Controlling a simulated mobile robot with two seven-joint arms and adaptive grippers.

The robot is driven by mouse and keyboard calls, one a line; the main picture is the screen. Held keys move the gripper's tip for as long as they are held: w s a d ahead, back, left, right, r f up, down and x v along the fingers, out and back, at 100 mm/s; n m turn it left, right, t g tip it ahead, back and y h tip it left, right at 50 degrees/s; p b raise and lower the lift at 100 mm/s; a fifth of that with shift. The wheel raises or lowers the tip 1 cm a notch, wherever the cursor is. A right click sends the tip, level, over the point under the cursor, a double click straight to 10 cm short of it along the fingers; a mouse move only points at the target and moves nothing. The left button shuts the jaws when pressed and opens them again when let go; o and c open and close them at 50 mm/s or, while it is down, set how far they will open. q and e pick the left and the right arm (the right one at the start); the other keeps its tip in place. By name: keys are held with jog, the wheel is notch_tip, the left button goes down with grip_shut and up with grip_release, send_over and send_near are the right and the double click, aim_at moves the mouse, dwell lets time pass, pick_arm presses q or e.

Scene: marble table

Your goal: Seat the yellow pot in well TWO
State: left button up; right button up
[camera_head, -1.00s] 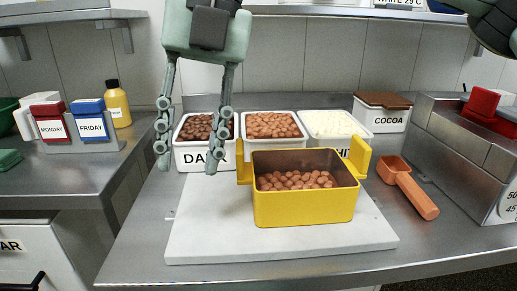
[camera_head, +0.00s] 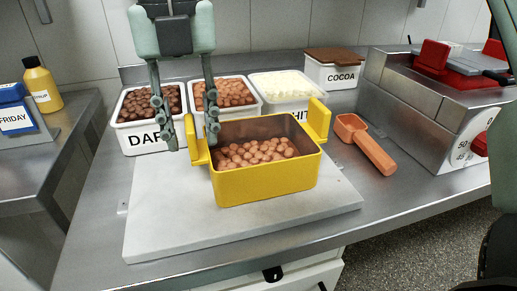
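The yellow pot (camera_head: 265,185) stands upright on a pale marble slab (camera_head: 165,228), holding many brown pieces. It has a raised yellow handle at each end, the left handle (camera_head: 198,148) and the right handle (camera_head: 318,120). No well marked TWO is readable; a steel unit (camera_head: 400,95) with red-handled covers stands at the right.
Labelled white tubs stand behind the slab, including the dark one (camera_head: 150,138) and the white one (camera_head: 290,88). A cocoa box (camera_head: 333,75) is farther back. An orange scoop (camera_head: 365,145) lies between pot and steel unit. The slab's front is clear.

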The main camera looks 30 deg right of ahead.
jog(key=shift+c, duration=0.2)
grip_shut()
pick_arm(q)
jog(key=shift+w, duration=0.1)
pick_arm(e)
jog(key=shift+r, duration=0.2)
jog(key=shift+r, duration=0.3)
jog(key=r, duration=0.3)
jog(key=shift+s+a+r+b, duration=0.1)
jog(key=shift+a+r+b, duration=0.1)
jog(key=shift+b, duration=0.1)
pick_arm(q)
jog(key=r, duration=0.2)
jog(key=w+r+b, duration=0.1)
jog(key=r, duration=0.1)
jog(key=shift+w+d+r, duration=0.1)
jog(key=shift+w+r, duration=0.05)
jog(key=shift+r, duration=0.2)
pick_arm(e)
jog(key=s+a+r, duration=0.6)
jog(key=s+a, duration=0.1)
jog(key=s, duration=0.1)
jog(key=shift+s+a+r, duration=0.2)
jog(key=shift+a+r, duration=0.05)
jog(key=shift+r, duration=0.1)
jog(key=c, duration=0.7)
grip_release()
jog(key=shift+f, duration=0.1)
grip_shut()
